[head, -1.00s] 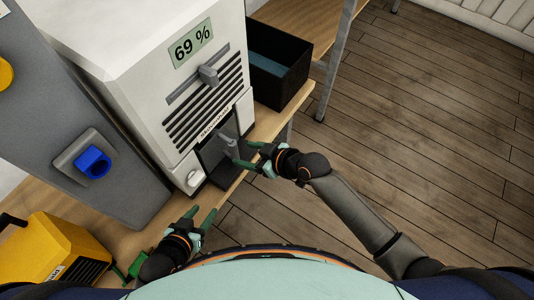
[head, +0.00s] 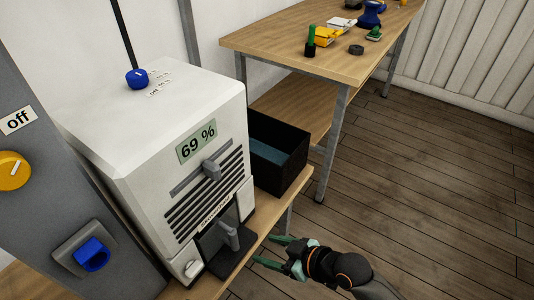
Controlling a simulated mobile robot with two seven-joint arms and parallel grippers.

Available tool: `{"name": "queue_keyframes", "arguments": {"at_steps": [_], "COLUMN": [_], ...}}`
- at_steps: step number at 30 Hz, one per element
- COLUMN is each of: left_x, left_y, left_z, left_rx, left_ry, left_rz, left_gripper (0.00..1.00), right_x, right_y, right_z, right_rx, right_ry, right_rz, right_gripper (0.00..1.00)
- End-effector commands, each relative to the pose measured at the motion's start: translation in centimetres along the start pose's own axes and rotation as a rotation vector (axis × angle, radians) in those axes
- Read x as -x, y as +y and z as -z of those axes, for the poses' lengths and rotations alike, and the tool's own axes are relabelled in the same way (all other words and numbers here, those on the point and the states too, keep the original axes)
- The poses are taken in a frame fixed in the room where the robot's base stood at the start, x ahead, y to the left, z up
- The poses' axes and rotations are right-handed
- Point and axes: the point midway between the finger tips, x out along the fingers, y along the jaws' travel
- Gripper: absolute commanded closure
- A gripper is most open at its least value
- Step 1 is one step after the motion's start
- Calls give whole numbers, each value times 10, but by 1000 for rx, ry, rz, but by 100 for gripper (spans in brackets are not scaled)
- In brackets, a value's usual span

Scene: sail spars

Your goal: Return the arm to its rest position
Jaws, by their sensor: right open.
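My right gripper (head: 275,252) is at the bottom centre of the head view, with its green fingers apart and nothing between them. It points left, just off the front edge of the wooden bench, beside the white machine (head: 150,120). The machine's display reads 69 %. A grey handle-like part (head: 229,235) stands in the machine's dark lower opening, apart from the gripper. My left gripper is out of the picture.
A black bin (head: 290,165) stands right of the machine. A grey panel (head: 60,190) with blue and yellow knobs is at the left. A wooden table (head: 290,45) with several small items stands behind. The floor at right is clear.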

Motion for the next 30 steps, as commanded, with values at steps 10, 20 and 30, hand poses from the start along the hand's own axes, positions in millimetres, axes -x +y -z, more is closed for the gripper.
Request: {"name": "queue_keyframes", "arguments": {"at_steps": [10, 20, 30], "left_x": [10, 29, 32], "left_y": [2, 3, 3], "left_z": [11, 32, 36], "left_rx": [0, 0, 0], "left_ry": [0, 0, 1], "left_rz": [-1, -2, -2], "left_gripper": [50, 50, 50], "right_x": [15, 87, 117], "right_y": [5, 9, 4], "right_z": [-20, -118, -153], "right_rx": [-149, -448, -498], "right_ry": [4, -72, -116], "right_rz": [-114, -451, -548], "right_gripper": [35, 35, 35]}}
